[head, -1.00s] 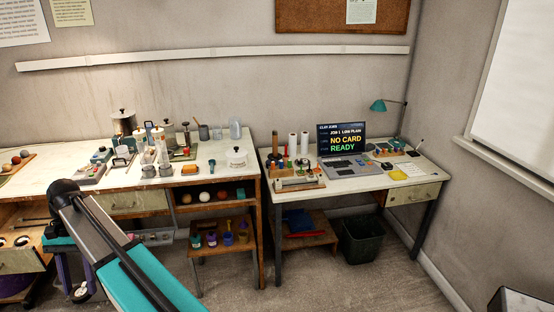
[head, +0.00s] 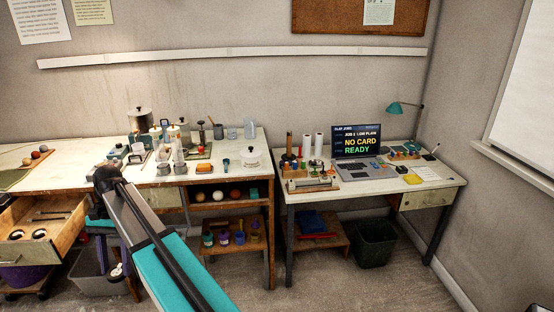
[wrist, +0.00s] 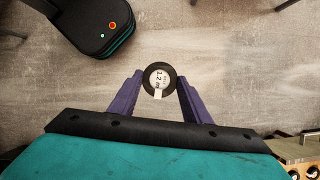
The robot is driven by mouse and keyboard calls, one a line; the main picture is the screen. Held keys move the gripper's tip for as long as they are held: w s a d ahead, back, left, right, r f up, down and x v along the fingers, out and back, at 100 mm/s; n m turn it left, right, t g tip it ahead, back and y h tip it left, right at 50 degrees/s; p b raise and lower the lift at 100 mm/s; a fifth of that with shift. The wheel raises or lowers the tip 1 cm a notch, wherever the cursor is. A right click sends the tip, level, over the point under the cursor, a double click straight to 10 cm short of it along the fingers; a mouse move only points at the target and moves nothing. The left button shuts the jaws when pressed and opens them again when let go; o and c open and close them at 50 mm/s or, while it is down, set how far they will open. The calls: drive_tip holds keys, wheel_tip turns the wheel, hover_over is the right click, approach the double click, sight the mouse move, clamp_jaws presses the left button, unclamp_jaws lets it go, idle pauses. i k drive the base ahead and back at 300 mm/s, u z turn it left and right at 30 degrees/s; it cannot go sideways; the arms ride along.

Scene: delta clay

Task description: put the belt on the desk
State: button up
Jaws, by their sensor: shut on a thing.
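My gripper (wrist: 158,88) is shut on a small black ring-shaped coil, the belt (wrist: 159,76). It has a white label reading about "2.2 m" and sits between the purple fingertips, above the bare floor. In the head view my gripper (head: 112,264) hangs low at the left, in front of the long workbench, with the small pale label of the belt showing beside it. The desk (head: 378,189) stands at the right against the wall, well apart from my gripper.
The desk also holds a tool rack (head: 310,184), white rolls, a teal lamp (head: 401,107) and a yellow pad (head: 413,179). Its front middle is fairly clear. An open drawer (head: 40,240) juts out at the left. A dark bin (head: 374,245) stands under the desk. The floor before the desk is free.

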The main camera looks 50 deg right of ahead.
sight(372, 186)
drive_tip(key=z, duration=1.6)
drive_tip(key=i, duration=0.95)
drive_tip(key=u, duration=0.1)
